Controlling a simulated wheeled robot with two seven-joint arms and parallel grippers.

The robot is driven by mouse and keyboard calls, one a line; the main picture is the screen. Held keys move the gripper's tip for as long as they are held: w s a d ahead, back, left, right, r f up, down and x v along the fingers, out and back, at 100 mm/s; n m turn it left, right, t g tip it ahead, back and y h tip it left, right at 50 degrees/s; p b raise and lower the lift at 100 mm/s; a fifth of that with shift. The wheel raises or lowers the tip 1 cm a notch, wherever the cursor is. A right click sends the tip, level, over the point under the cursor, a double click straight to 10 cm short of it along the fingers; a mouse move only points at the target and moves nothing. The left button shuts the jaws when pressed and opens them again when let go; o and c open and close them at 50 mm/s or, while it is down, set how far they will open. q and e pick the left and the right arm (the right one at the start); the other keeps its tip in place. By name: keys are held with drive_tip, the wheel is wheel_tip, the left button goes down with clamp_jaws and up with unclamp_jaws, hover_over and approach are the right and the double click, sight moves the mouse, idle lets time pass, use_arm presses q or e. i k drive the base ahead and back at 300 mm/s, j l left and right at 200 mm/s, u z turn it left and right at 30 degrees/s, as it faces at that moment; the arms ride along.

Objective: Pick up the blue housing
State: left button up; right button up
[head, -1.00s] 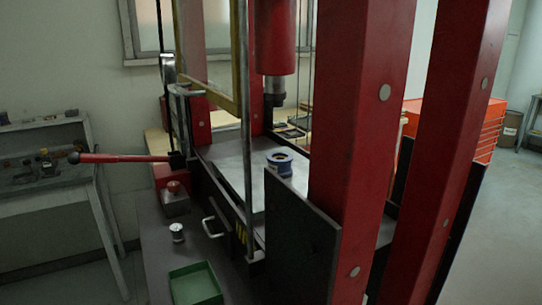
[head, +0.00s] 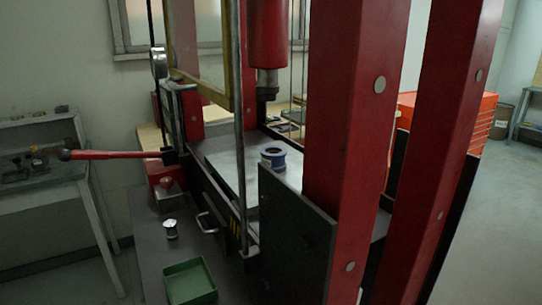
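The blue housing (head: 273,157) is a short blue ring-shaped part with a dark opening on top. It sits on the pale metal plate (head: 228,160) of the red press, below the press's red ram (head: 267,40) and apart from it. The dark side panel of the press hides part of the plate near the housing. Neither of my grippers shows in the head view.
Red press columns (head: 345,130) and a dark panel (head: 290,235) stand in front on the right. A red lever (head: 110,155) sticks out left. A green tray (head: 190,282) and a small metal part (head: 171,229) are on the dark bench. Open floor lies right.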

sight(277, 161)
drive_tip(key=k, duration=0.5)
drive_tip(key=i+j+z, duration=0.25)
drive_tip(key=j, duration=1.35)
drive_tip(key=j+z, duration=0.25)
drive_tip(key=j, duration=1.35)
